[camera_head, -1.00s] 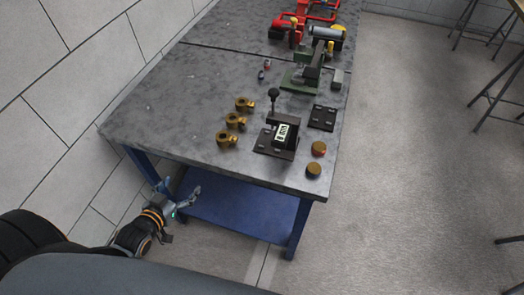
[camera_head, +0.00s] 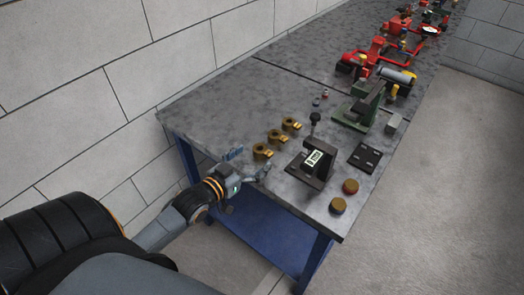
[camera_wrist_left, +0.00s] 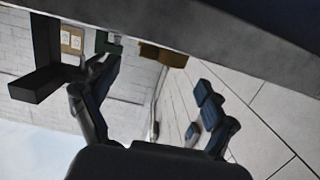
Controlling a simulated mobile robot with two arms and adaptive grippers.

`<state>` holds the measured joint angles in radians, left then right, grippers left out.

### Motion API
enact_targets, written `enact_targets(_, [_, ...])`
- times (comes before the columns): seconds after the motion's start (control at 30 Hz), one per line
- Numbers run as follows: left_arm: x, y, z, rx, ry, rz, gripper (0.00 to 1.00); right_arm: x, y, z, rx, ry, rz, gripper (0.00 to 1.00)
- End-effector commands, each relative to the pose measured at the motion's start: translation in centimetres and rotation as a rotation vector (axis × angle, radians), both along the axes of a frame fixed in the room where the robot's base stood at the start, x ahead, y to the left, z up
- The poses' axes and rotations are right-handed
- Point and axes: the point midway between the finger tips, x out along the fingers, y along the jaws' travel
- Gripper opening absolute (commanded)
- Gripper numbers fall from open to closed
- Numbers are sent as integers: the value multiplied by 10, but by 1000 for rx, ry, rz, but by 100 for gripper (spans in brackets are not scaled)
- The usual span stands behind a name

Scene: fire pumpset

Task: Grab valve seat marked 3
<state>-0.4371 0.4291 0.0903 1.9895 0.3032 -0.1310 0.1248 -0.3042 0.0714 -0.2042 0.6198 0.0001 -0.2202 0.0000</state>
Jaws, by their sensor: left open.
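Three brass ring-shaped pieces with side lugs, probably the valve seats, lie in a slanting row near the table's left edge: a near one (camera_head: 262,151), a middle one (camera_head: 275,136) and a far one (camera_head: 291,124). No number 3 is legible on any of them. My left gripper (camera_head: 249,162) is open and empty at the table's near-left edge, close beside the near brass piece and apparently not holding it. In the left wrist view, the open fingers (camera_wrist_left: 158,85) show with a brass-coloured piece (camera_wrist_left: 163,54) beyond them. My right gripper is out of view.
The grey table (camera_head: 235,110) has a blue frame. A dark press-like fixture (camera_head: 318,162) with a display stands right of the brass pieces. Two round brown caps (camera_head: 350,187) sit near the front corner. A black plate (camera_head: 365,157) and green vise (camera_head: 362,108) lie farther right.

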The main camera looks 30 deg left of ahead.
Motion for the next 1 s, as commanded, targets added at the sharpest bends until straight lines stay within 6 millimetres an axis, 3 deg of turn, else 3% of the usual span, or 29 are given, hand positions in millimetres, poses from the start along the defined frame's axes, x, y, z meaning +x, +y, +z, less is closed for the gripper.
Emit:
enact_targets(0.17, [10,-1,-1,0,0,0,85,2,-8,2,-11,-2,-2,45])
enact_targets(0.5, [53,-3,-10,0,0,0,85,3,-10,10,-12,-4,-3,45])
enact_targets(0.77, [56,-3,-12,0,1,0,85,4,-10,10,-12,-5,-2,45])
enact_targets(0.87, [56,-3,-12,0,1,0,71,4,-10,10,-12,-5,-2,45])
enact_targets(1.0, [56,-3,-12,0,1,0,42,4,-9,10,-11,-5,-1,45])
